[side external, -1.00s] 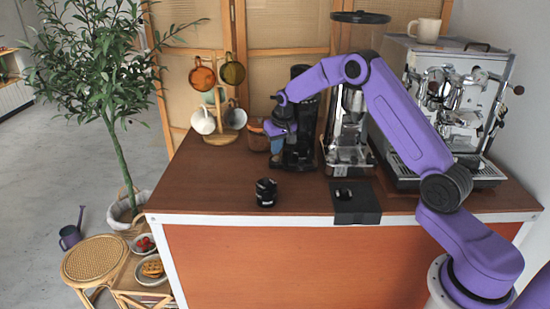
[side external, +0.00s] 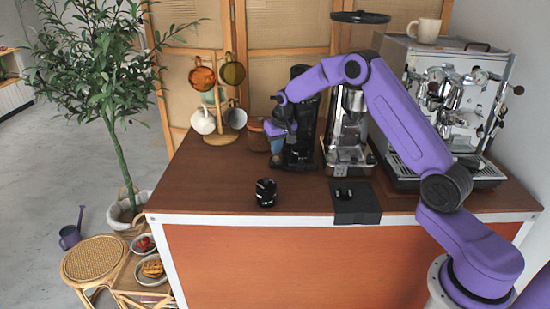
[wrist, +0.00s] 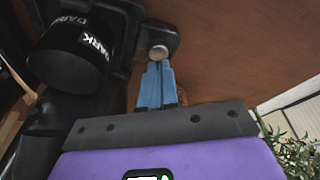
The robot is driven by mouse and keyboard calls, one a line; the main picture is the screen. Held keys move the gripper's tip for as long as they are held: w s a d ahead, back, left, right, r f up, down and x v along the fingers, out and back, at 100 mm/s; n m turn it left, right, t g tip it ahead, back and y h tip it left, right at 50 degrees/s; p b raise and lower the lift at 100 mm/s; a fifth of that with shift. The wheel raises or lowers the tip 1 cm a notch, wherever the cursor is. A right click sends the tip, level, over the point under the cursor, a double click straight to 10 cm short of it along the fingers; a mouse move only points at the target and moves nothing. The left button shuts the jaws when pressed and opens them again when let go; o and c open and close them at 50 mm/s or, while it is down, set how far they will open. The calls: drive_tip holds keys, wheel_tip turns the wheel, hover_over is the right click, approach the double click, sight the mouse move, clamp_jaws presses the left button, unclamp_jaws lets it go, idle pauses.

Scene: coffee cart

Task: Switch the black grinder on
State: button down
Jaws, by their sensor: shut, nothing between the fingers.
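The black grinder (side external: 300,145) stands upright on the brown counter, between the mug tree and the chrome grinder. My purple arm crosses in front of part of it. In the wrist view the grinder's dark body (wrist: 118,22) fills the upper left, and a round silver button (wrist: 158,52) sits on its black housing. My gripper (wrist: 157,68) has its blue fingers together and empty, with the tips right at the button's lower edge. I cannot tell whether they touch it. In the side view my gripper (side external: 276,146) is at the grinder's left side, its fingertips partly hidden.
A chrome grinder (side external: 350,130) and the espresso machine (side external: 450,95) stand to the right. A mug tree (side external: 217,115) and a brown canister (side external: 256,136) are at the left. A small black jar (side external: 266,193) and a black tamping mat (side external: 356,204) lie near the counter's front.

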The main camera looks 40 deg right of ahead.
sight(276, 158)
drive_tip(key=shift+f, duration=0.8)
idle(0.8)
drive_tip(key=shift+r, duration=2.75)
drive_tip(key=s+a+r+n+g+y, duration=0.1)
drive_tip(key=s+a+r+n, duration=0.25)
drive_tip(key=s+a, duration=0.65)
drive_tip(key=s+a+r+n, duration=0.3)
drive_tip(key=s+a+n, duration=0.1)
drive_tip(key=s+a, duration=0.65)
drive_tip(key=s+d+n+g, duration=0.2)
drive_tip(key=s+n, duration=0.6)
drive_tip(key=s, duration=1.9)
drive_tip(key=shift+s+d+f, duration=0.25)
drive_tip(key=shift+d+f, duration=0.2)
drive_tip(key=shift+d, duration=0.55)
